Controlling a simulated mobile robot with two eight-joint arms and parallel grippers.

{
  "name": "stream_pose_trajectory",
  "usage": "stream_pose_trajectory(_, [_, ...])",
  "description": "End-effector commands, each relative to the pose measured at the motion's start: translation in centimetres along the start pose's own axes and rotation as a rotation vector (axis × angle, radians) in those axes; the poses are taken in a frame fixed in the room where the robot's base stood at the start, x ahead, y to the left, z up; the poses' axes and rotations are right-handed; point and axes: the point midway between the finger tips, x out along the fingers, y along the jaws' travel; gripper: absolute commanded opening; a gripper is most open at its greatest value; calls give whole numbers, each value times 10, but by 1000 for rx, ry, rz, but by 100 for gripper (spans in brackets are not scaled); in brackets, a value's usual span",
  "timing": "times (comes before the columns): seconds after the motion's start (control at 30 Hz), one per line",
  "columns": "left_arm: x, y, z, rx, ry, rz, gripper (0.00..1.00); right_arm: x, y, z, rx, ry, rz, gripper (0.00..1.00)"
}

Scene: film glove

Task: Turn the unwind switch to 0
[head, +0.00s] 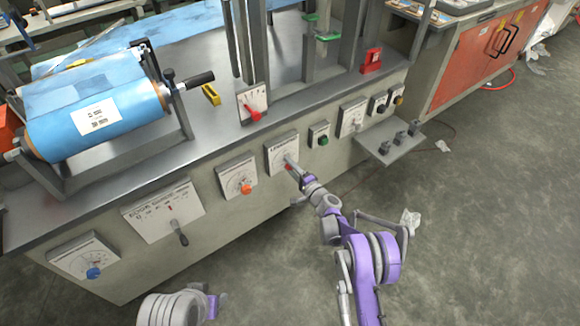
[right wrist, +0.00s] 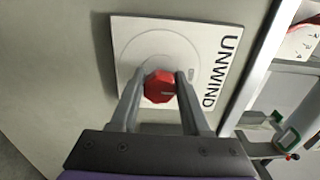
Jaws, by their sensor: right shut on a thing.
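The unwind switch is a red knob (right wrist: 160,87) on a white square plate (right wrist: 207,40) marked UNWIND, set on the machine's front panel. In the right wrist view my right gripper (right wrist: 156,88) has its two fingers on either side of the red knob, shut on it. In the head view the same plate (head: 279,147) is in the middle of the panel, with my right gripper (head: 291,165) reaching it from the lower right and covering most of the knob. The scale marks around the knob are too small or hidden to read. My left gripper is not clearly seen; only part of my left arm shows at the bottom.
Beside it on the panel are an orange knob plate (head: 237,178), a lever plate (head: 162,212), a blue knob plate (head: 83,259) and a green button box (head: 319,135). A small shelf (head: 390,145) juts out at right. The floor in front is mostly clear.

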Motion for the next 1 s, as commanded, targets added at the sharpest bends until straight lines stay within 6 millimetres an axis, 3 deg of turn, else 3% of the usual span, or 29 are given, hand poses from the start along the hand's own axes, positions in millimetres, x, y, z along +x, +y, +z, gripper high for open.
stream_pose_trajectory(0.57, [0,0,0,0,0,0,50,0,0,0,-34,-1,0,0])
stream_pose_trajectory(0.6, [0,0,0,0,0,0,50,0,0,0,-34,-1,0,50])
stream_pose_trajectory(0.7, [0,0,0,0,0,0,50,0,0,0,-34,-1,0,68])
stream_pose_trajectory(0.77, [0,0,0,0,0,0,50,0,0,0,-33,-1,0,76])
stream_pose_trajectory(1.0, [0,0,0,0,0,0,50,0,0,0,-33,0,0,76])
